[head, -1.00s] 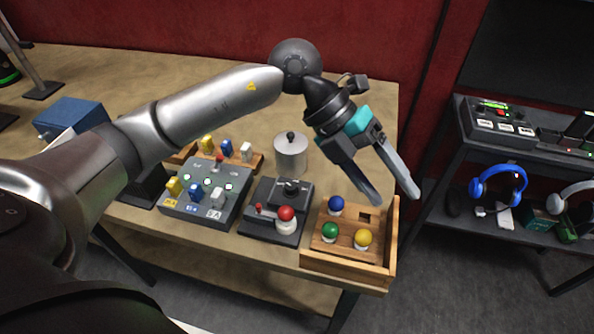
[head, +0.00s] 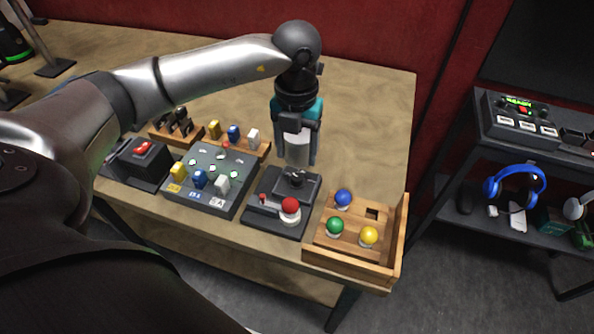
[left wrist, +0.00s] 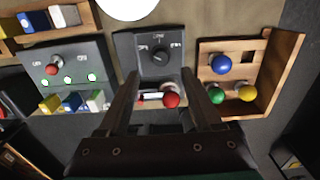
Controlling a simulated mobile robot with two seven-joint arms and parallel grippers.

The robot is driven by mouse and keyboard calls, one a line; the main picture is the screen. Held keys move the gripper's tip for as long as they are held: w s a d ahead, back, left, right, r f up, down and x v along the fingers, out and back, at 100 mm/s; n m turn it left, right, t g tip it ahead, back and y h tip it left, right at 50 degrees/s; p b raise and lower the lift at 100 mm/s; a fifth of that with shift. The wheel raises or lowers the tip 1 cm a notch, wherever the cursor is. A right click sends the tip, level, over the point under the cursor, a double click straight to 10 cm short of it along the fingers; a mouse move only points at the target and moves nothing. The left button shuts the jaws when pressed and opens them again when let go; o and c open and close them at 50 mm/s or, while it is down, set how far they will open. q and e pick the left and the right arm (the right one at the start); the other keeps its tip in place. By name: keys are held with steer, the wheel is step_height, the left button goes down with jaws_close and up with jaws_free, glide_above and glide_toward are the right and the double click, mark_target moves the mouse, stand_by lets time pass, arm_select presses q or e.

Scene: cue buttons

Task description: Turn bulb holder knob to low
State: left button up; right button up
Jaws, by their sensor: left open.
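The bulb holder (head: 263,217) is a dark box on the table with a red bulb (head: 290,205) at its front. Its black knob (head: 294,178) sits on the rear part. In the left wrist view the knob (left wrist: 160,57) shows between printed labels too small to read surely, and its setting is unclear. My left gripper (head: 297,162) is open and points down above and just behind the knob in the head view. In the left wrist view its fingers (left wrist: 158,77) straddle the holder, apart from the knob, with nothing between them. My right gripper is not in view.
A wooden tray (head: 345,262) with blue, green and yellow bulbs stands right of the holder. A grey switch panel (head: 225,165) with coloured plugs stands left. The table's back right (head: 375,110) is clear.

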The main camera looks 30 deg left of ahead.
mark_target(297, 176)
arm_select(q)
step_height(297, 176, down, 7)
steer(key=shift+r, duration=0.1)
stand_by(0.3)
jaws_close()
stand_by(0.4)
